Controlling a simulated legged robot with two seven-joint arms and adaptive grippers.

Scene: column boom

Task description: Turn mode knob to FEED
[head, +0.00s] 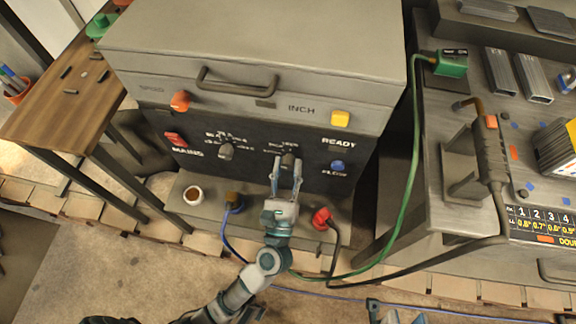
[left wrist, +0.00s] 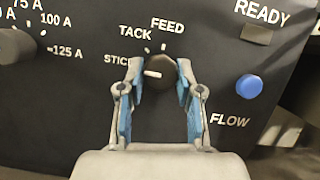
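The mode knob (left wrist: 160,75) is dark and round, on the black panel under the labels STICK, TACK and FEED. Its white mark points left, towards STICK. In the head view the knob (head: 289,160) is at the panel's middle right. My left gripper (left wrist: 160,72) has one finger on each side of the knob, its tips close to the knob's sides. The fingers stand apart; whether they touch the knob is hard to tell. In the head view the left gripper (head: 288,165) reaches up to the panel. My right gripper (head: 396,308) shows only at the bottom edge, fingers apart, empty.
A blue FLOW button (left wrist: 249,88) and a READY lamp (head: 340,118) are right of the knob. Another knob (head: 226,151) is to the left. A green cable (head: 406,180) hangs at right.

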